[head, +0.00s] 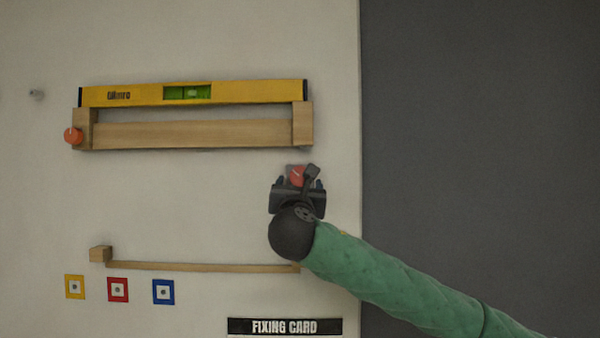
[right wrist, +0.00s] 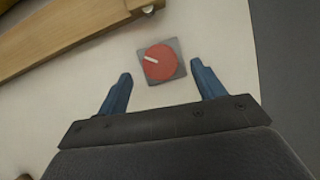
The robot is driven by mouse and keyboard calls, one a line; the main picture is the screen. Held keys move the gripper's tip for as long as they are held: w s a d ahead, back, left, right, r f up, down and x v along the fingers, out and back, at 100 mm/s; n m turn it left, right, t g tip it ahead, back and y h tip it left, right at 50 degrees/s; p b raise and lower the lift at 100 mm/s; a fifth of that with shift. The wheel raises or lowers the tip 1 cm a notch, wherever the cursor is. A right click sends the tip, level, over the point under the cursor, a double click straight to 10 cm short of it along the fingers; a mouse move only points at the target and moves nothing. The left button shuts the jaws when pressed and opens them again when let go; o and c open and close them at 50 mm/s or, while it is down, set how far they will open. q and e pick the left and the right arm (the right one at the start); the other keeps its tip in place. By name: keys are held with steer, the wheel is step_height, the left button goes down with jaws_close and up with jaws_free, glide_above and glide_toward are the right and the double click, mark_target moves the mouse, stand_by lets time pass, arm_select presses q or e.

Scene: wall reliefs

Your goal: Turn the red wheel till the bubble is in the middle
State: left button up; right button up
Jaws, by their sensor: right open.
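The red wheel (head: 297,176) is a round knob with a pale pointer line on a grey square plate on the wall. It also shows in the right wrist view (right wrist: 160,64), pointer towards the upper left. My right gripper (head: 300,184) is open, its blue fingers apart on either side below the wheel, with nothing between them that I see held. The yellow spirit level (head: 240,92) lies on a wooden shelf, its right end slightly higher. The pale bubble (head: 193,93) in the green vial looks a little right of the middle. My left gripper is not in view.
The wooden shelf (head: 200,134) has an orange-red knob (head: 73,136) at its left end. Below are a thin wooden rail (head: 200,267), several coloured square tags (head: 118,289) and a "FIXING CARD" sign (head: 285,326). The wall between shelf and rail is mostly bare.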

mark_target(300, 177)
steer(key=shift+p+x, duration=1)
steer(key=shift+x, duration=1.1)
steer(key=shift+c, duration=0.2)
steer(key=c, duration=0.9)
steer(key=shift+c, duration=0.2)
